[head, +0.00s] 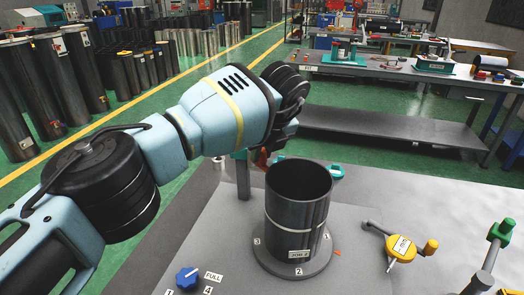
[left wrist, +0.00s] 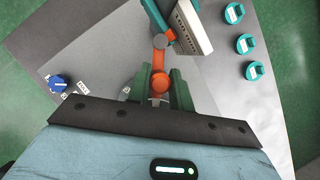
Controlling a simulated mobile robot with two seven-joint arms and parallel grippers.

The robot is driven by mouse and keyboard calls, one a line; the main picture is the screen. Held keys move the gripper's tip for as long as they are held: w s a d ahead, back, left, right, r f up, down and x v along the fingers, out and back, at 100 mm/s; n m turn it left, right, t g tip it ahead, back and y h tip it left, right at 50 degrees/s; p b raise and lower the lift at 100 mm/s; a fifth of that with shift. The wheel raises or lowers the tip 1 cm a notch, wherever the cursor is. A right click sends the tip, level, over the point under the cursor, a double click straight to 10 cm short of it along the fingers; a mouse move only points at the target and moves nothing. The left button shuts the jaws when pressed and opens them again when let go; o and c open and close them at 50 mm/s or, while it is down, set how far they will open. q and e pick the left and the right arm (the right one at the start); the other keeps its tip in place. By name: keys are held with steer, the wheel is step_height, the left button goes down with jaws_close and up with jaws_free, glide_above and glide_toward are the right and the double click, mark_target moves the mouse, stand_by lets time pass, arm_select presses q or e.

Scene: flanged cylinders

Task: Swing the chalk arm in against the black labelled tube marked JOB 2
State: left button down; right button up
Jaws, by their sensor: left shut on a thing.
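The black tube (head: 297,195) marked JOB 2 stands upright on a flanged round base with numbers around it, on the grey table. My left gripper (head: 270,153) is behind the tube's upper left, its fingertips mostly hidden by my wrist. In the left wrist view my left gripper (left wrist: 160,90) is shut on an orange knob (left wrist: 160,79). An orange link runs from the knob to a pale block (left wrist: 193,24) with a teal edge, perhaps the chalk arm. The tube cannot be made out in the left wrist view. My right gripper is out of view.
A yellow dial arm (head: 401,248) and a green-knobbed post (head: 502,231) stand right of the tube. A blue knob (head: 187,279) is at the front left. Teal caps (left wrist: 245,43) sit along the table edge. A workbench (head: 405,68) stands beyond.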

arm_select(q)
steer(key=c, duration=1.3)
jaws_free()
steer(key=shift+w, duration=0.1)
steer(key=shift+o, duration=0.2)
steer(key=shift+r, duration=0.1)
steer(key=v, duration=0.7)
steer(key=shift+r, duration=0.3)
steer(key=shift+s+d+f, duration=0.1)
steer(key=shift+s, duration=0.1)
